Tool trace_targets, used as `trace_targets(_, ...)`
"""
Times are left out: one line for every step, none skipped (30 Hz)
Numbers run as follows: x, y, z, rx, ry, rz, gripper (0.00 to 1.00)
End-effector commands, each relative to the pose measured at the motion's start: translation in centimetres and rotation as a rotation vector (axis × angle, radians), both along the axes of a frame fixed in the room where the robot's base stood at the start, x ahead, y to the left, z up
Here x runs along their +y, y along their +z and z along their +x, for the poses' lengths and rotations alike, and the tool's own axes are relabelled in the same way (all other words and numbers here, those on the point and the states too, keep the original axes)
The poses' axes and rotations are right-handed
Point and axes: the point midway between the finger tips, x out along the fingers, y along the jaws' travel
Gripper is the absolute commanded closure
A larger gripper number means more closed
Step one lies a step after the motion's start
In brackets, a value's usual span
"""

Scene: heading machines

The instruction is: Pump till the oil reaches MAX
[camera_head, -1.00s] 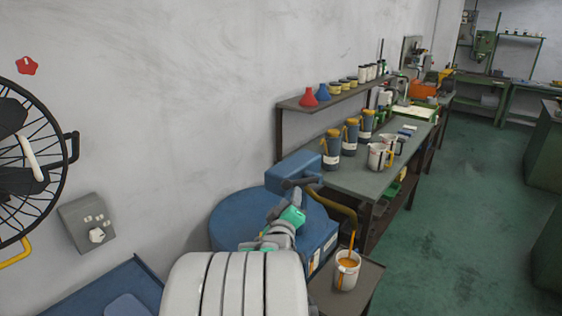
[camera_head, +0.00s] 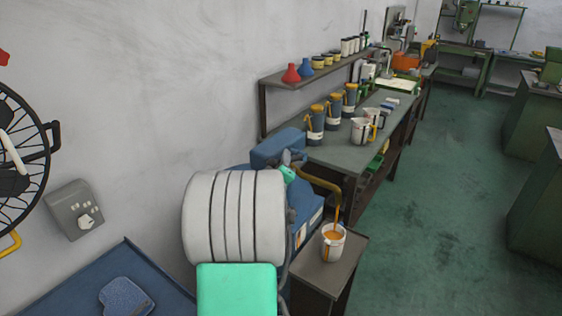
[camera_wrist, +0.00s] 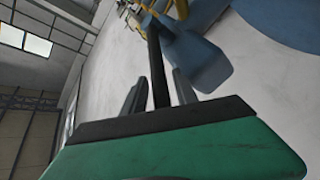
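The oil pump is a blue machine (camera_head: 277,147) with a curved yellow spout (camera_head: 322,184). An orange stream of oil falls from the spout into a white jug (camera_head: 332,247) on a small table. Orange oil shows inside the jug; no MAX mark is readable. My gripper (camera_head: 291,161) is at the top of the pump, partly hidden behind my arm. In the wrist view, the dark pump lever (camera_wrist: 156,65) runs between my gripper's fingers (camera_wrist: 160,75), which are close on both sides of it. The blue pump block (camera_wrist: 197,55) is just beyond.
The small table (camera_head: 315,277) stands before a grey bench (camera_head: 340,155) carrying blue cans (camera_head: 315,124) and other jugs (camera_head: 360,130). A wall shelf (camera_head: 300,80) is above. A grey switch box (camera_head: 75,208) is at left. The green floor (camera_head: 425,215) at right is clear.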

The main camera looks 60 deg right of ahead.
Motion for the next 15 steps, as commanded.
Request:
trace_targets(0.01, 0.0, 0.01, 0.0, 0.0, 0.0, 0.7)
trace_targets(0.01, 0.0, 0.01, 0.0, 0.0, 0.0, 0.73)
trace_targets(0.02, 0.0, 0.01, 0.0, 0.0, 0.0, 0.76)
trace_targets(0.02, 0.0, 0.01, 0.0, 0.0, 0.0, 0.78)
trace_targets(0.03, 0.0, 0.01, 0.0, 0.0, 0.0, 0.81)
trace_targets(0.03, 0.0, 0.01, 0.0, 0.0, 0.0, 0.84)
trace_targets(0.03, 0.0, 0.01, 0.0, 0.0, 0.0, 0.87)
trace_targets(0.03, 0.0, 0.01, 0.0, 0.0, 0.0, 0.89)
trace_targets(0.03, 0.0, 0.01, 0.0, 0.0, 0.0, 0.92)
trace_targets(0.03, 0.01, 0.02, 0.0, 0.0, 0.0, 0.95)
trace_targets(0.04, 0.01, 0.02, 0.0, 0.0, 0.0, 0.97)
trace_targets(0.04, 0.01, 0.02, 0.0, 0.0, 0.0, 1.0)
trace_targets(0.04, 0.01, 0.02, 0.0, 0.0, 0.0, 1.0)
trace_targets(0.04, 0.01, 0.02, 0.0, 0.0, 0.0, 1.0)
trace_targets(0.04, 0.02, 0.03, 0.0, 0.001, 0.001, 1.0)
